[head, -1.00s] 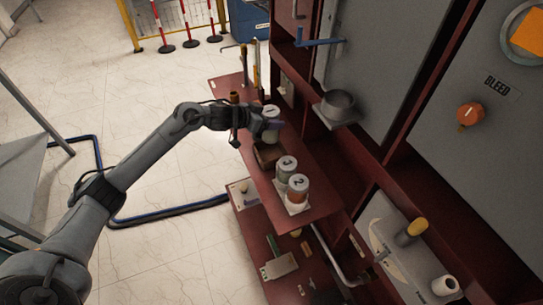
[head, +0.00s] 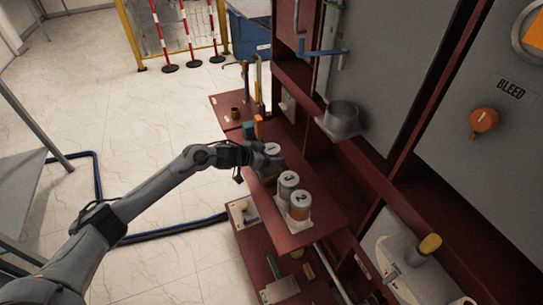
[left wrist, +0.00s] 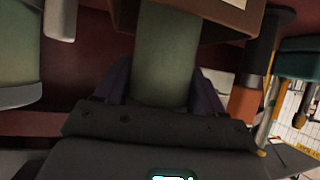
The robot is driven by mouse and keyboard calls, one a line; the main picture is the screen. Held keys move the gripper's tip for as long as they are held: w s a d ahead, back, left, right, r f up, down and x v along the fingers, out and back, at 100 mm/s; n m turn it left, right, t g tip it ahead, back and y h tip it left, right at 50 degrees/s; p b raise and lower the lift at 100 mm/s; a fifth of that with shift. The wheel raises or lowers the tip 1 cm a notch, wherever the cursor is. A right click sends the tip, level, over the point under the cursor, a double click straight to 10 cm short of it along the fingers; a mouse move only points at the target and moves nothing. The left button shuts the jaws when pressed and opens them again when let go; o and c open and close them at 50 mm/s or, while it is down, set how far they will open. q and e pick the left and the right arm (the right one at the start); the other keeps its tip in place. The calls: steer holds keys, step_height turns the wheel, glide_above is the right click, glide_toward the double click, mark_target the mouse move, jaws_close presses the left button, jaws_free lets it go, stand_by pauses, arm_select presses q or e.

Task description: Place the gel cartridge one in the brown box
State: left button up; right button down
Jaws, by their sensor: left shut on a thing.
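My left gripper (left wrist: 162,95) is shut on gel cartridge one (left wrist: 165,50), a greenish cylinder. In the head view its grey lid (head: 272,148) shows just beyond the gripper, over the red shelf. The brown box (left wrist: 218,18) shows at the top of the left wrist view, right by the cartridge. In the head view the arm and cartridge mostly hide the box. I cannot tell how far the cartridge is inside it. My right gripper is not in view.
Cartridge three (head: 288,184) and cartridge two (head: 299,206) stand close by on a white plate on the red shelf (head: 325,218). An orange item (head: 259,127) and a teal item (head: 249,130) stand behind the gripper. A cabinet with a grey cup (head: 342,118) borders the right.

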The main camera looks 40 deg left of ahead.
arm_select(q)
steer(key=o, duration=1.2)
steer(key=shift+o, duration=0.2)
steer(key=shift+r, duration=0.1)
